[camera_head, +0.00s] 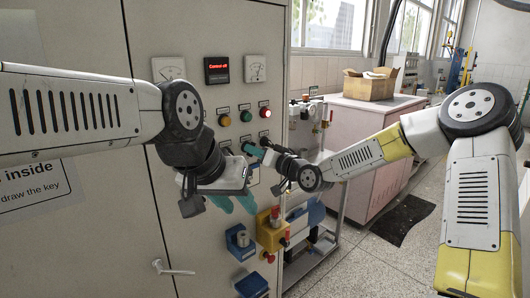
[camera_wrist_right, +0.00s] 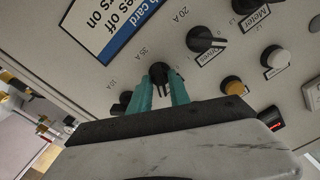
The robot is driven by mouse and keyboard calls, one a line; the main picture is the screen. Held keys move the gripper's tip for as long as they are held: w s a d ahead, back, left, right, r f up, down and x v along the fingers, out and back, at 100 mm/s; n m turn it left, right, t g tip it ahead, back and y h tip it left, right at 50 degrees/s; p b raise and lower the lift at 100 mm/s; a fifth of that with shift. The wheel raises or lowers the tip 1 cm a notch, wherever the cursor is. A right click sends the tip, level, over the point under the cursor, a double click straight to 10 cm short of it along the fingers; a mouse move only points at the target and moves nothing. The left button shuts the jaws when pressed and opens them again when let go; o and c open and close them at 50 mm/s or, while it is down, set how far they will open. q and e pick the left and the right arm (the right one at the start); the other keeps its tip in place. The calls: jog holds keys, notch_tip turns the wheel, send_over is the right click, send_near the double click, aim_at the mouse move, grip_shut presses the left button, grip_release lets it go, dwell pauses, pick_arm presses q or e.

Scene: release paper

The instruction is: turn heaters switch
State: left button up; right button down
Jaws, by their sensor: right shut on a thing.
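A row of black rotary knobs is on the grey control panel (camera_head: 212,128). My right gripper (camera_wrist_right: 161,88) has its teal fingers on both sides of one black knob (camera_wrist_right: 159,72) and is shut on it. No label naming heaters is legible, so I cannot tell from the lettering that this is the heaters switch. In the head view the right gripper (camera_head: 256,150) reaches the panel from the right and hides the knob. My left gripper (camera_head: 235,203) is lower, in front of the panel, its teal fingers apart and nothing between them.
Another black knob (camera_wrist_right: 205,40) is beside the held one. Above are a red-lit display (camera_head: 217,70), two gauges and coloured lamps. A yellow box with a red knob (camera_head: 271,229) and blue padlock-like pieces (camera_head: 240,242) are below. A pink cabinet (camera_head: 362,150) stands right.

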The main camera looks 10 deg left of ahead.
jog(key=shift+m, duration=1.6)
jog(key=c, duration=1.5)
grip_release()
jog(key=v, duration=0.7)
jog(key=shift+s+d, duration=0.25)
jog(key=shift+d, duration=0.1)
